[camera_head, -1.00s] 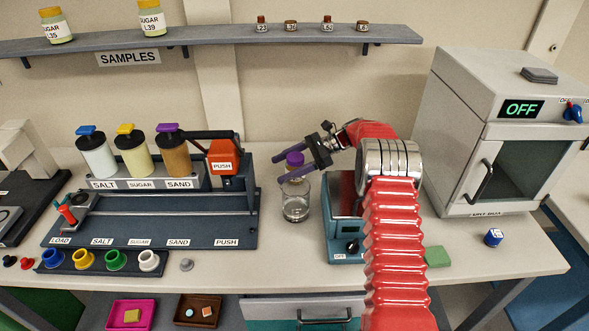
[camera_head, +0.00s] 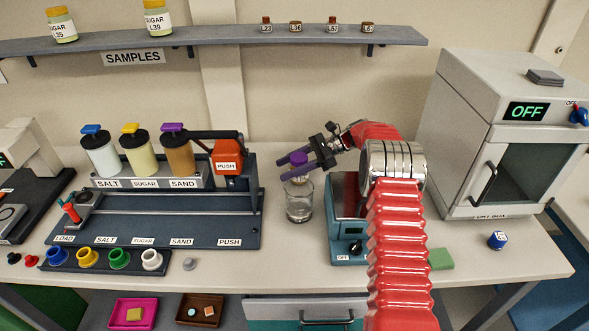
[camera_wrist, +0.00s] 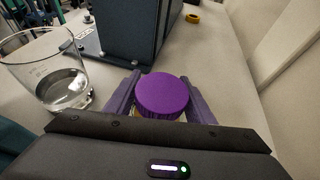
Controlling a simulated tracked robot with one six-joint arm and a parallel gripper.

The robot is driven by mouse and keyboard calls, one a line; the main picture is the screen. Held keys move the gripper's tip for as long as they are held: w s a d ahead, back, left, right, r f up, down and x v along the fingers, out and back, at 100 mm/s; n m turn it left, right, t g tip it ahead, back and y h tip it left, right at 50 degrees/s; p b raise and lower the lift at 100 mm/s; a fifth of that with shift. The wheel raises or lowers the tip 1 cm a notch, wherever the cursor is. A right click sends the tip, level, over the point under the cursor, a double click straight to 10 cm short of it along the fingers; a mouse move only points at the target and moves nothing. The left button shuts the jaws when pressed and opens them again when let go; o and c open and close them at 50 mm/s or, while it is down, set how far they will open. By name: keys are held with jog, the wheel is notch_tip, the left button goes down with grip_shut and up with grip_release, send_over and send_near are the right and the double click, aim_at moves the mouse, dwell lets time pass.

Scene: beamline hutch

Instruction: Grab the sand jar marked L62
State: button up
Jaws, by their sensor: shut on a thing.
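A jar with a purple lid (camera_head: 298,159) stands behind the glass beaker on the bench, left of the teal device. In the wrist view its purple lid (camera_wrist: 162,92) sits between my two purple fingers, with a sliver of its pale body below. Its label is hidden, so I cannot read L62. My gripper (camera_head: 286,169) is shut on this jar, one finger on each side of it. I cannot tell whether the jar still touches the bench.
The glass beaker (camera_head: 299,205), with some clear contents, stands close in front of the jar. The teal device (camera_head: 348,245) is to its right, the dispenser rack (camera_head: 150,222) to its left. The shelf (camera_head: 230,37) holds sugar jars and small bottles. A dry box (camera_head: 500,150) stands right.

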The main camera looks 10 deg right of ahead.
jog(key=shift+r, duration=0.1)
notch_tip(320, 180, up, 10)
dwell(0.4)
dwell(0.5)
